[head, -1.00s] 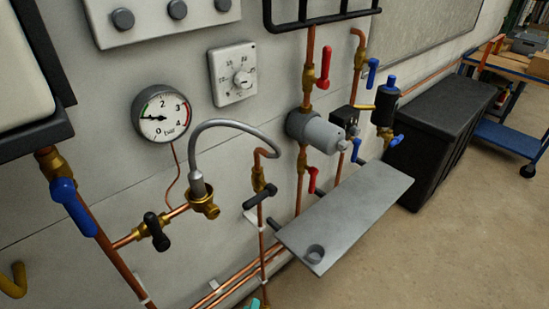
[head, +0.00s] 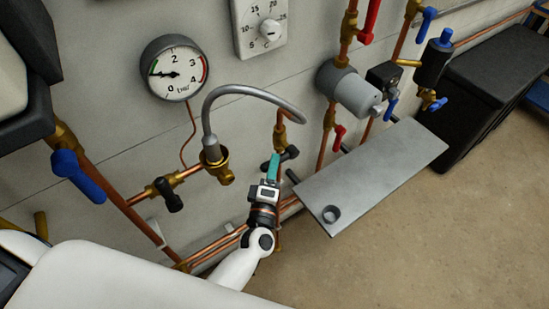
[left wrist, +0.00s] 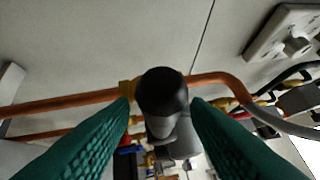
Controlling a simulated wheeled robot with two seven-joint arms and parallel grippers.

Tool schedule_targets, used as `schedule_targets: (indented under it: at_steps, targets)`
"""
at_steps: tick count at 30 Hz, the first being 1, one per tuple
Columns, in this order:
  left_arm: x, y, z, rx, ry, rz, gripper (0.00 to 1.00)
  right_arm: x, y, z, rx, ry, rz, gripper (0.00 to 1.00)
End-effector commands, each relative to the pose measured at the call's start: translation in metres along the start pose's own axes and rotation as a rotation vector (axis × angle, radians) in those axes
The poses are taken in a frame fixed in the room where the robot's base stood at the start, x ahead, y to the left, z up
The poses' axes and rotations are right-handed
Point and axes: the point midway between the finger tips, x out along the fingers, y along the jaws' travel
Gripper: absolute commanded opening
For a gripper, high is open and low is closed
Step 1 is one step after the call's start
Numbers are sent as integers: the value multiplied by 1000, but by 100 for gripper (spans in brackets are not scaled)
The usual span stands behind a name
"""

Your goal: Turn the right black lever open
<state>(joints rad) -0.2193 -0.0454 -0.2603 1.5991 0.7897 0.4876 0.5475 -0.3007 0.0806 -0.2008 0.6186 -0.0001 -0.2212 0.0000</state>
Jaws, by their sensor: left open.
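The right black lever (head: 290,153) sits on a brass valve (head: 279,130) on the vertical copper pipe beneath the end of the grey hose. It lies crosswise to that pipe, and my gripper covers part of it. My left gripper (head: 273,168) is open right in front of it. In the left wrist view the rounded end of the black lever (left wrist: 162,90) shows between the two teal fingertips (left wrist: 160,112). I cannot tell whether either finger touches it. The left black lever (head: 168,194) is on another valve, further left. My right gripper is not in view.
The grey hose (head: 250,89) arches above. A blue lever (head: 78,176) is at left, and a red lever (head: 339,136) is behind the plate.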

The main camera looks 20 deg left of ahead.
Motion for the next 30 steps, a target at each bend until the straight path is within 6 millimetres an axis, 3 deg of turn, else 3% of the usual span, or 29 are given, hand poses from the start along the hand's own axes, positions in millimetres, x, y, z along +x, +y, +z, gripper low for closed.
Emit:
schedule_targets:
  at_steps: [5, 14, 15, 23, 30]
  targets:
    - [16, 0, 0, 0, 0, 0, 43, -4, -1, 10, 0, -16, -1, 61]
    - [19, 1, 0, 0, 1, 2, 43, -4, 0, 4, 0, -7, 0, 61]
    - [19, 1, 0, 0, 1, 2, 42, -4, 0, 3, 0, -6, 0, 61]
    - [19, 1, 0, 0, 1, 1, 0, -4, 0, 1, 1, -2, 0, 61]
    - [20, 2, 0, -1, 0, -1, 0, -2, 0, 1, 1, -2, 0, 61]
